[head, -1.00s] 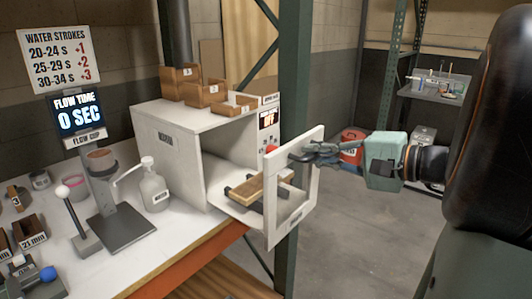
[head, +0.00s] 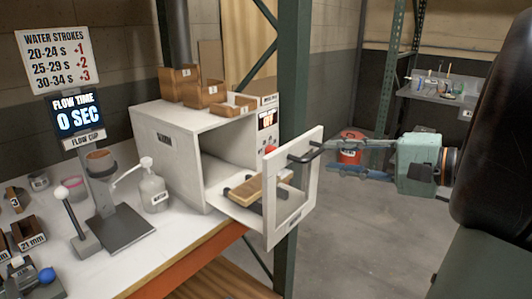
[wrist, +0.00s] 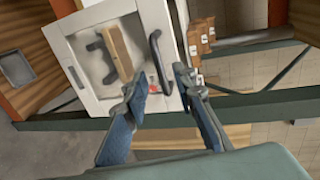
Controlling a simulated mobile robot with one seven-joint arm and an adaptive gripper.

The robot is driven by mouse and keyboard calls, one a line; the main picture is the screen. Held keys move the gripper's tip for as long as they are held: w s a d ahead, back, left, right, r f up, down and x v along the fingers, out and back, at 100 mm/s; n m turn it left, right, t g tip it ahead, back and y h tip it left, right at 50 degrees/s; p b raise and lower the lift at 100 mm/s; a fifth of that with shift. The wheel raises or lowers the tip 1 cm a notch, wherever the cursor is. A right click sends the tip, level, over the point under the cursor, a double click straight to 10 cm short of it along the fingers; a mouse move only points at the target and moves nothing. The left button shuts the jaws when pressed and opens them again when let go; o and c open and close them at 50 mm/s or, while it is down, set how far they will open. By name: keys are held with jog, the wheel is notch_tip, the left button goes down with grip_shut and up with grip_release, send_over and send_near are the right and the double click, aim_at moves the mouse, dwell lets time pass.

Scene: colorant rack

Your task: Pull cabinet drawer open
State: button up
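The white cabinet (head: 185,165) stands on the bench. Its drawer stands pulled out, with a framed white front panel (head: 313,185) well clear of the cabinet body. A black bar handle (head: 304,155) sits on the panel's outer face; in the wrist view the handle (wrist: 156,62) is just beyond and between my fingertips. A wooden block (head: 258,189) on dark supports lies in the drawer. My gripper (head: 337,158) is open and empty, to the right of the handle with a small gap. The wrist view shows the two fingers (wrist: 162,82) spread apart.
Small wooden boxes (head: 204,93) sit on the cabinet top. A pump bottle (head: 153,190) and flow cup stand (head: 120,228) are on the bench at left. A green post (head: 292,80) rises behind the cabinet. A red bucket (head: 350,150) stands behind my gripper.

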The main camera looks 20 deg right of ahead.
jog(key=v, duration=0.6)
jog(key=shift+s, duration=0.2)
jog(key=shift+d, duration=0.1)
